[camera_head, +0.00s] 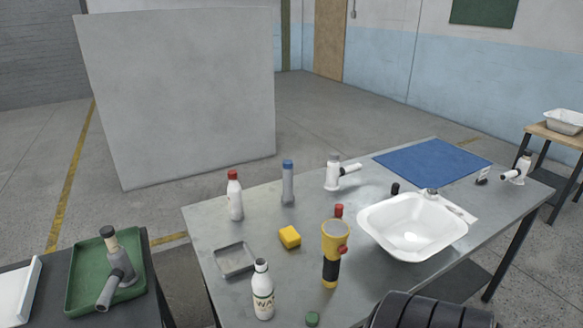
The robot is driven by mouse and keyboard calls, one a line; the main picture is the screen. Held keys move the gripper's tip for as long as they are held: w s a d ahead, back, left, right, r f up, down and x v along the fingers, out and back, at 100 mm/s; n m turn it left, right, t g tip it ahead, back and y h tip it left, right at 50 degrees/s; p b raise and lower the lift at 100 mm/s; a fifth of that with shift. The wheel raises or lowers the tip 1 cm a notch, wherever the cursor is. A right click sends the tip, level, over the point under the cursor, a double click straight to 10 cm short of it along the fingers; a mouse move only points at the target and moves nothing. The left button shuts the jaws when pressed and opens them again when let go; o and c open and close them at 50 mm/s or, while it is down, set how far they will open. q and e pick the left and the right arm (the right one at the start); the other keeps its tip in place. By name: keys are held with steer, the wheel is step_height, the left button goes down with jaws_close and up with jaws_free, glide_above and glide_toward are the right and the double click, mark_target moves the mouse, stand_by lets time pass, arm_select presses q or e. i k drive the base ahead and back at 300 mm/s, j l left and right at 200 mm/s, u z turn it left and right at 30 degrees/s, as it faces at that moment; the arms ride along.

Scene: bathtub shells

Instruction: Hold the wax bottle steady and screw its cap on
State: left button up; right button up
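The white wax bottle (263,298) stands upright near the front edge of the metal table, with dark lettering on its side and no cap on its narrow neck. A small green cap (312,318) lies on the table to the right of the bottle, apart from it and close to the bottom of the view. Neither of my grippers shows in the head view.
A yellow-and-black flashlight (331,271) stands right of the bottle. A grey tray (236,273), yellow block (289,237), red-capped bottle (235,203) and white basin (369,217) share the metal table (213,218). A dark ribbed shape fills the bottom right.

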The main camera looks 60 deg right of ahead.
mark_target(261, 281)
steer(key=z, duration=1.5)
